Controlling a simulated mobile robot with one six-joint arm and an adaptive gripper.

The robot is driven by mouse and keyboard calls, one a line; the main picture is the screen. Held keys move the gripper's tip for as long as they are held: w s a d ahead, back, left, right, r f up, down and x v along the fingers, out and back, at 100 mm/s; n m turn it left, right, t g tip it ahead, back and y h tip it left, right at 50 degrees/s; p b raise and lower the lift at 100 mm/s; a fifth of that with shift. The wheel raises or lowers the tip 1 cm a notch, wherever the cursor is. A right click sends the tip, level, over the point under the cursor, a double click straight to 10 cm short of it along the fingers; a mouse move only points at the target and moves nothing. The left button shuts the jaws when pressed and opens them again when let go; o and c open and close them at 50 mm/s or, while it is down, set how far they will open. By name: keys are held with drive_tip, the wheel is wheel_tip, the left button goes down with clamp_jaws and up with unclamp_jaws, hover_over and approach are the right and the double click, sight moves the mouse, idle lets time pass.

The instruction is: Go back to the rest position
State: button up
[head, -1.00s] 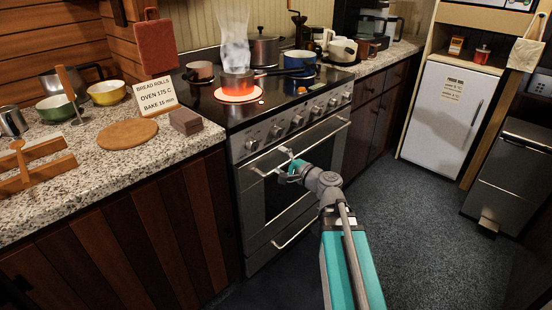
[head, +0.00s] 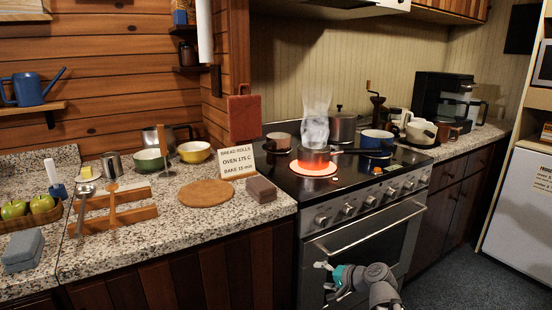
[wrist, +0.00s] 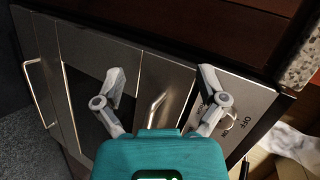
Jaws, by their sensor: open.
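My gripper (head: 327,277) is low in front of the oven (head: 360,255) in the head view. In the wrist view my gripper (wrist: 162,78) has its two grey fingers spread apart, with nothing held between them. The oven front and a handle (wrist: 157,104) show behind the fingers. The oven door looks shut. I cannot tell exactly how far the fingertips are from the oven front. Most of my arm is below the head view's lower edge.
A pot (head: 314,160) steams on a glowing red burner (head: 313,169). The counter (head: 225,222) juts out left of the stove and holds a round wooden board (head: 206,193), a sign (head: 238,162) and bowls. Free floor (head: 455,280) lies at the right.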

drive_tip(key=s+d+f+n+g+h, duration=0.3)
drive_tip(key=s+f+n+g+h, duration=0.45)
drive_tip(key=s+f+h, duration=0.35)
wheel_tip(320, 180, up, 29)
drive_tip(key=s+y+p, duration=0.1)
drive_tip(key=y+p, duration=0.1)
drive_tip(key=p, duration=2.6)
drive_tip(key=shift+g, duration=0.45)
